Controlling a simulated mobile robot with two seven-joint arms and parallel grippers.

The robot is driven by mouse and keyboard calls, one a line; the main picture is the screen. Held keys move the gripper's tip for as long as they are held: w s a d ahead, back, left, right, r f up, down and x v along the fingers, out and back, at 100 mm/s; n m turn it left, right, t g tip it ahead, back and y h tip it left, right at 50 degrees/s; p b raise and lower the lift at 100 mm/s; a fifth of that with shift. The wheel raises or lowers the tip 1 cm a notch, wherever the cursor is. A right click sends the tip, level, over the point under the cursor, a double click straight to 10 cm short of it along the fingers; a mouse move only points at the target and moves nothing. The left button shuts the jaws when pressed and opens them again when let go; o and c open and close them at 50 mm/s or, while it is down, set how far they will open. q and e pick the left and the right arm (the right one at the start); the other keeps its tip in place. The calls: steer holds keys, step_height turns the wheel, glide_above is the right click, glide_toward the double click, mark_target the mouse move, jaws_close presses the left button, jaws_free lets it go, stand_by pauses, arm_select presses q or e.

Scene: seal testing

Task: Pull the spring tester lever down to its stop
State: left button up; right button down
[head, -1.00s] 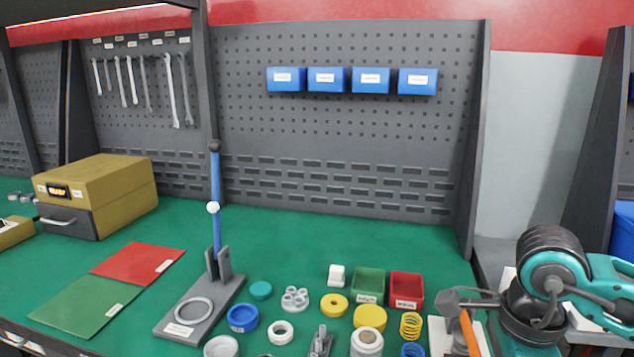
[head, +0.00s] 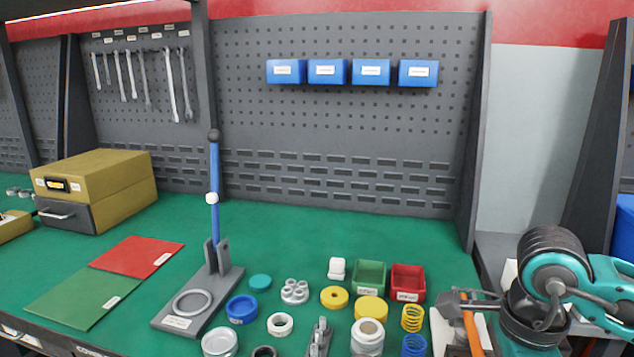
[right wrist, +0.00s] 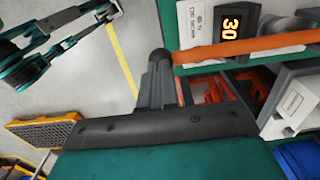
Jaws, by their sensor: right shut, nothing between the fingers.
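The spring tester stands at the left centre of the green bench in the head view. Its blue lever (head: 214,165) is upright, with a black knob (head: 214,136) on top and a white collar (head: 212,198) partway down. The lever rises from a bracket on a grey base (head: 207,315) that carries a ring.
Several rings, springs and caps lie right of the tester, with a green bin (head: 369,277) and a red bin (head: 407,282). A red mat (head: 137,256), a green mat (head: 82,298) and a tan box (head: 95,190) lie left. Bare bench lies behind the tester.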

steer(key=shift+f, duration=0.2)
steer(key=shift+f+b, duration=0.25)
steer(key=shift+b, duration=0.15)
step_height(320, 180, up, 9)
steer(key=p, duration=0.6)
stand_by(0.6)
